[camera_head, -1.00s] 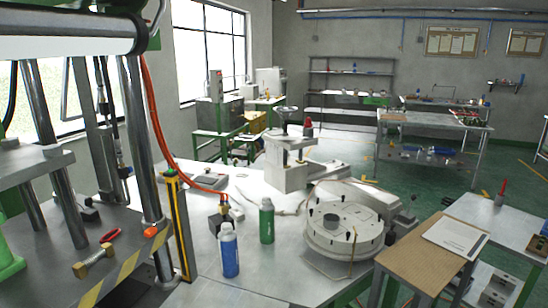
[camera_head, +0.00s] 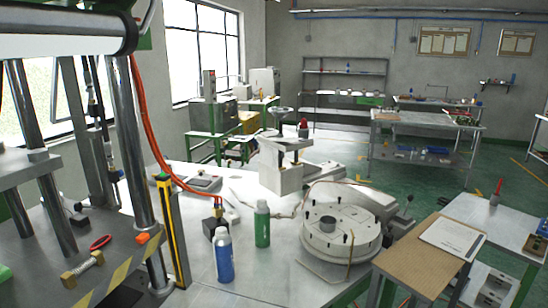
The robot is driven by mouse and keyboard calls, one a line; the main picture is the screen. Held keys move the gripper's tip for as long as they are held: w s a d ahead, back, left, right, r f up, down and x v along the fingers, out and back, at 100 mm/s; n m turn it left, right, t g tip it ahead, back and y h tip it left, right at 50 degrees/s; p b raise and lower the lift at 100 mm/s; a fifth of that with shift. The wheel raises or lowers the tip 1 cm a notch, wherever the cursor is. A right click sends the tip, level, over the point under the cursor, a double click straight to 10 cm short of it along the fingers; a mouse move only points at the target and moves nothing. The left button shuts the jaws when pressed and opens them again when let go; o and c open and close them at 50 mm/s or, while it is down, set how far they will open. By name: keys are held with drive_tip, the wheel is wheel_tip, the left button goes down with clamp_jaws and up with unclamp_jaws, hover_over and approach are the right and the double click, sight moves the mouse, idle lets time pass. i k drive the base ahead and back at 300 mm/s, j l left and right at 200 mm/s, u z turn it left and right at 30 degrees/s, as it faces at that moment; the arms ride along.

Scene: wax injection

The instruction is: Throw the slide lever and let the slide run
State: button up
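A press-like machine with a steel bed (camera_head: 45,245) and shiny columns (camera_head: 143,150) stands at the left, cut off by the picture's edge. On or at its bed are an orange knob (camera_head: 143,238), a brass bolt-shaped piece (camera_head: 82,269) and a red ring-like piece (camera_head: 101,242). I cannot tell which part, if any, is the slide lever, nor make out the slide for certain. My gripper is not in view.
A metal table holds a blue bottle (camera_head: 223,258), a green bottle (camera_head: 262,226) and a round white machine (camera_head: 341,232). A red hose (camera_head: 155,140) hangs beside the columns. A side bench (camera_head: 428,250) stands at the right. Green floor (camera_head: 420,195) is open behind.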

sight(410, 199)
drive_tip(key=i+l, duration=0.2)
drive_tip(key=l, duration=0.2)
drive_tip(key=i+l, duration=0.2)
drive_tip(key=l, duration=0.15)
drive_tip(key=i+l+u, duration=0.1)
drive_tip(key=l, duration=0.3)
drive_tip(key=i+l, duration=0.4)
drive_tip(key=l, duration=0.35)
